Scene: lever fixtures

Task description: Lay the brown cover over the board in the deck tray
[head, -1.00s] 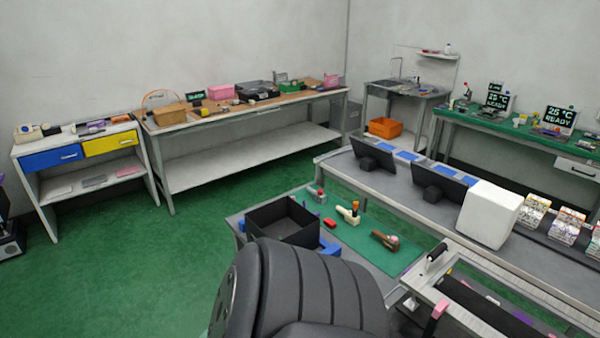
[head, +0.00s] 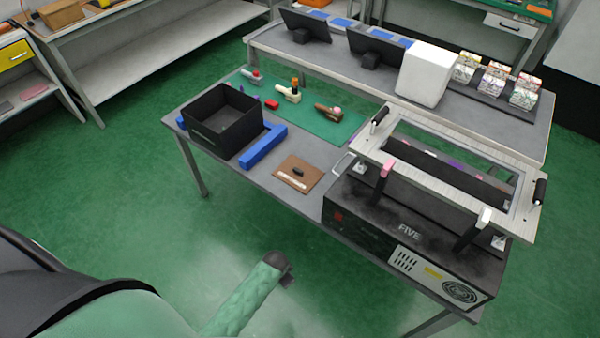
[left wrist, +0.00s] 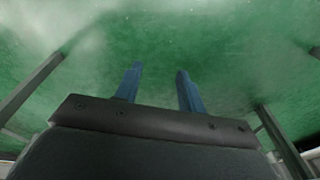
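A brown square sheet (head: 299,174), likely the brown cover, lies flat on the grey bench in the head view. A small dark piece and a white strip are on it. To its right, a pale rectangular frame (head: 430,186) with black handles sits over a black box marked FIVE (head: 405,232). I cannot tell which part is the deck tray, and I cannot pick out the board. My left gripper (left wrist: 158,82) shows in the left wrist view with two blue fingers apart, empty, above green floor. My right gripper is not visible.
A black open bin (head: 222,120) and a blue bar (head: 263,146) stand left of the brown sheet. A green mat (head: 322,128) with small tools lies behind.

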